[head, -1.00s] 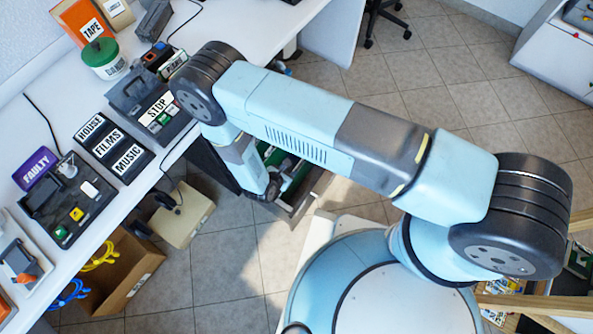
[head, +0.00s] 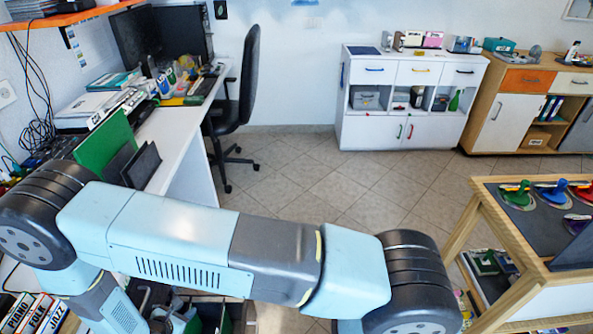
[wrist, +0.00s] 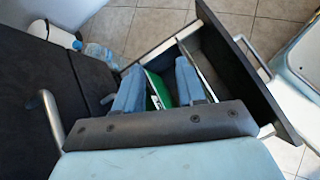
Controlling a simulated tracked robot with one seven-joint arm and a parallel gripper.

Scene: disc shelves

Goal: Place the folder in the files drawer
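In the wrist view an open drawer (wrist: 245,70) with a dark front panel and pale metal sides lies below my gripper (wrist: 160,88). My gripper's two blue fingers stand apart and reach down over the drawer. A green folder (wrist: 157,92) with a white edge shows between and behind the fingers, in the drawer; its lower part is hidden. I see no clear contact between it and the fingers. In the head view my gripper is out of sight below the arm. Another green folder (head: 103,147) stands on the desk beside dark dividers.
A dark cabinet surface with metal handles (wrist: 52,115) is at the left in the wrist view. In the head view the desk (head: 180,130) is at left, an office chair (head: 240,100) beyond it, and a wooden table (head: 520,215) at right. The tiled floor between is clear.

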